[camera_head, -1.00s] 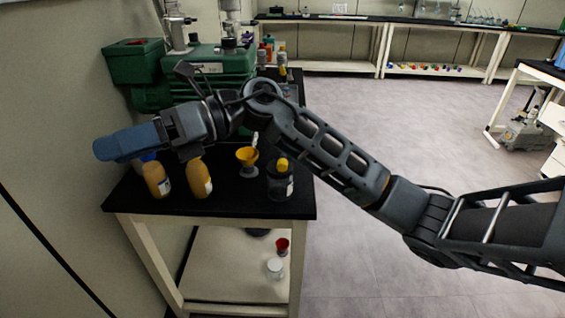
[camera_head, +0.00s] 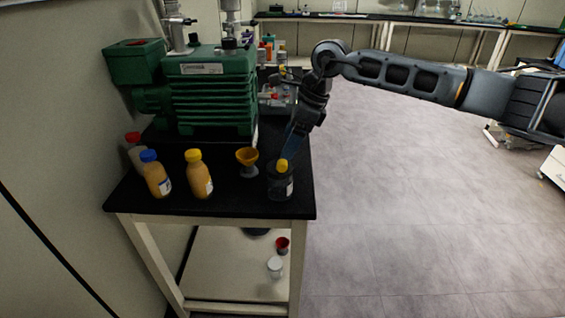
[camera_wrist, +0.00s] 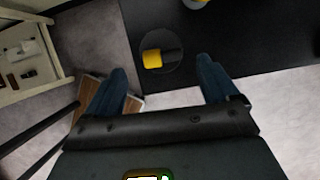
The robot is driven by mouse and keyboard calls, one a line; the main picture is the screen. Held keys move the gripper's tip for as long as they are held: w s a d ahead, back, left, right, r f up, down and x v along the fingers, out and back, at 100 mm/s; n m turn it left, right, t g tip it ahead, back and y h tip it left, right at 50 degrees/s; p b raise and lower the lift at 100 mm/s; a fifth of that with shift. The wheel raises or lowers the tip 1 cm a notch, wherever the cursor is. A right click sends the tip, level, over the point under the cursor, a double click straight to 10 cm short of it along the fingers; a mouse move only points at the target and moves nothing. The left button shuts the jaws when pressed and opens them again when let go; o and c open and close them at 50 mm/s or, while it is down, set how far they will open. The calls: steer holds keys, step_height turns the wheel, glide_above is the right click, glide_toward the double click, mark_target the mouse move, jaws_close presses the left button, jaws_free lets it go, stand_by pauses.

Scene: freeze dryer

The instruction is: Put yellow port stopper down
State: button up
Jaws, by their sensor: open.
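The yellow stopper (camera_head: 282,166) shows at the mouth of a dark see-through jar (camera_head: 280,188) with a white label, near the table's front right corner. In the wrist view the yellow stopper (camera_wrist: 152,59) has a dark part on its right and lies within the round outline of the jar (camera_wrist: 172,68). My gripper (camera_head: 290,150) points down just above the stopper. In the wrist view my gripper (camera_wrist: 160,66) has its blue fingers wide apart, with the stopper between and beyond them and nothing held. I cannot tell the exact height gap.
A yellow funnel-shaped piece (camera_head: 247,156) stands left of the jar. Bottles with a yellow cap (camera_head: 199,175), blue cap (camera_head: 156,175) and red cap (camera_head: 136,150) stand further left. A green pump (camera_head: 205,90) is behind.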

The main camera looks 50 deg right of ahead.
mark_target(282, 160)
steer(key=shift+s+d+p+x, duration=0.1)
steer(key=shift+p+x, duration=0.25)
steer(key=shift+x, duration=1)
steer(key=shift+s+d+p+x, duration=0.15)
steer(key=shift+p+x, duration=0.15)
steer(key=shift+x, duration=1)
steer(key=shift+w+f, duration=0.1)
steer(key=c, duration=1.2)
steer(key=shift+o, duration=0.2)
